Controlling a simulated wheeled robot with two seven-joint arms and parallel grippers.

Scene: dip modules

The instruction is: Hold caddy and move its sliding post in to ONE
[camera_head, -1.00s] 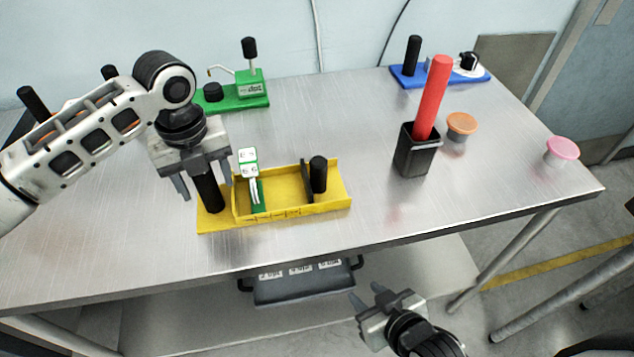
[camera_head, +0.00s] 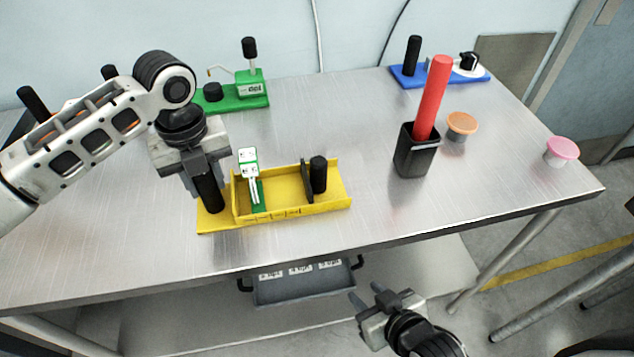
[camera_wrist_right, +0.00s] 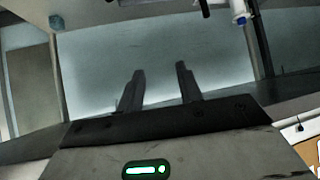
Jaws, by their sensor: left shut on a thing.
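The yellow caddy (camera_head: 285,212) lies on the metal table near its front edge. A black upright handle (camera_head: 209,194) stands at its left end, and my left gripper (camera_head: 206,185) is shut on that handle from above. A black sliding post (camera_head: 318,174) with a dark plate stands inside the tray, toward its right part. A green and white card-like piece (camera_head: 250,170) stands in the tray's left part. Small marks on the caddy's front wall are too small to read. My right gripper (camera_head: 372,299) is open and empty, below and in front of the table edge; its parted fingers also show in the right wrist view (camera_wrist_right: 160,88).
A green fixture (camera_head: 240,95) stands at the back left and a blue one (camera_head: 440,78) at the back right. A black cup (camera_head: 413,155) with a red rod (camera_head: 432,95), an orange-topped knob (camera_head: 461,124) and a pink one (camera_head: 562,150) stand right. A grey bin (camera_head: 305,285) sits below the table.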

